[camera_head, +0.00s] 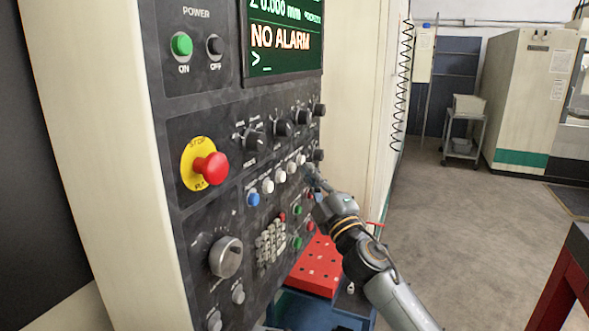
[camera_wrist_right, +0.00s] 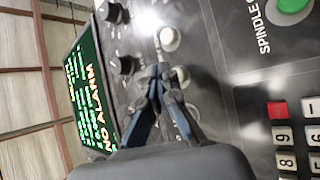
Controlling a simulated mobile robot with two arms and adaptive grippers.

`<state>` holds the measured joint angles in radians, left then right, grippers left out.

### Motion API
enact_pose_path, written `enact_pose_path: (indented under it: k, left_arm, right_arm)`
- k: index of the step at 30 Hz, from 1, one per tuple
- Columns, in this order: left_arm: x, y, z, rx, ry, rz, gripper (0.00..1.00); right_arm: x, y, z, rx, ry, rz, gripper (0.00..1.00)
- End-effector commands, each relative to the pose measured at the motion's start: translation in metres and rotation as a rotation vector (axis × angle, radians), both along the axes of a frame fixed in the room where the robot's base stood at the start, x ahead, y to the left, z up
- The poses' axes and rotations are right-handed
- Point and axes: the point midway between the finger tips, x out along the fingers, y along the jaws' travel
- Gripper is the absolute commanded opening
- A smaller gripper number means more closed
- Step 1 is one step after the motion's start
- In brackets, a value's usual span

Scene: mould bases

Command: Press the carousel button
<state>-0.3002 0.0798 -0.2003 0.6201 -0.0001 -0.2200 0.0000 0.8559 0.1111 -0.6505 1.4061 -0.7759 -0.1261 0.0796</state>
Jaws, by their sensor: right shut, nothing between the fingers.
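The dark control panel (camera_head: 215,120) carries a slanting row of push buttons: a blue button (camera_head: 253,199) at the lower left, then several white buttons (camera_head: 280,176). Their labels are too small to read, so I cannot tell which is the carousel button. My right gripper (camera_head: 311,175) is shut and empty, at the upper right end of this row. In the right wrist view its fingertips (camera_wrist_right: 158,75) are together close to the panel, beside a white button (camera_wrist_right: 181,75); another white button (camera_wrist_right: 170,39) is clear of them. Contact cannot be told. My left gripper is out of view.
A red stop button (camera_head: 211,168) on a yellow disc, a large knob (camera_head: 226,256) and a keypad (camera_head: 270,243) share the panel. The screen (camera_head: 285,38) reads NO ALARM. Open floor (camera_head: 470,230) is at right.

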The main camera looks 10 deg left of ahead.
Motion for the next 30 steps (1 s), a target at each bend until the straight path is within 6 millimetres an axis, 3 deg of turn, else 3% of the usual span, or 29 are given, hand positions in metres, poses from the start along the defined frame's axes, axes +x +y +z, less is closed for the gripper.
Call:
enact_pose_path:
  k: [30]
  left_arm:
    - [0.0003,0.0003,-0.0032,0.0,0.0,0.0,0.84]
  right_arm:
    - [0.0023,0.0069,-0.0007,0.001,0.001,0.0,0.0]
